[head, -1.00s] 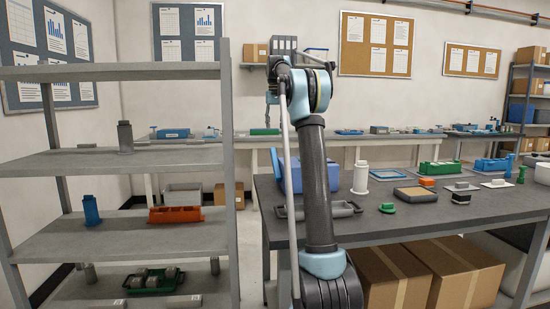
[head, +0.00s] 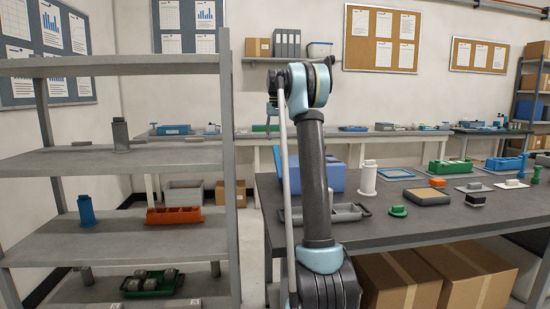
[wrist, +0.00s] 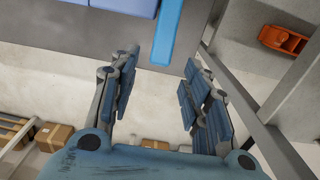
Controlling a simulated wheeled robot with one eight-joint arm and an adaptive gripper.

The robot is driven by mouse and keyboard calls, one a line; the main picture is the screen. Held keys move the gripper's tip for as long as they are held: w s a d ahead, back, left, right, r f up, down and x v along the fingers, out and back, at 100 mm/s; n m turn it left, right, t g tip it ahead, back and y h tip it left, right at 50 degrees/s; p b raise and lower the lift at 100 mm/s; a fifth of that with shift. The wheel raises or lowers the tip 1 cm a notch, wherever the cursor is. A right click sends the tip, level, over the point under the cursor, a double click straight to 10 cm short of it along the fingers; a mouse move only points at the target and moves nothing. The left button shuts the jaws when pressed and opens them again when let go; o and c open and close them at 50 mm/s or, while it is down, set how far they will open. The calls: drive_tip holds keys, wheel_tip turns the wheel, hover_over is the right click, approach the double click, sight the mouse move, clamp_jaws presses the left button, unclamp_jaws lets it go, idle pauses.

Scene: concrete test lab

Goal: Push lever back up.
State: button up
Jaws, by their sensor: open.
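My gripper (wrist: 162,58) is open and empty in the wrist view, its two padded fingers spread apart. A flat blue bar (wrist: 167,30) lies beyond the fingertips, between them in the picture and apart from them; I cannot tell whether it is the lever. No lever can be made out for certain in either view. In the head view my arm stands upright in front of the dark workbench (head: 440,232), and its upper end hides most of the gripper.
A grey shelf rack (head: 175,160) stands close on the left, with an orange tray (head: 174,216) and a blue cylinder (head: 86,210). The workbench holds a blue bin (head: 312,176), a white bottle-like part (head: 368,178) and several small parts. Cardboard boxes (head: 400,283) sit under it.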

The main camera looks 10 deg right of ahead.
sight(276, 154)
wheel_tip(276, 154, down, 10)
drive_tip(key=shift+f, duration=0.1)
idle(0.4)
clamp_jaws()
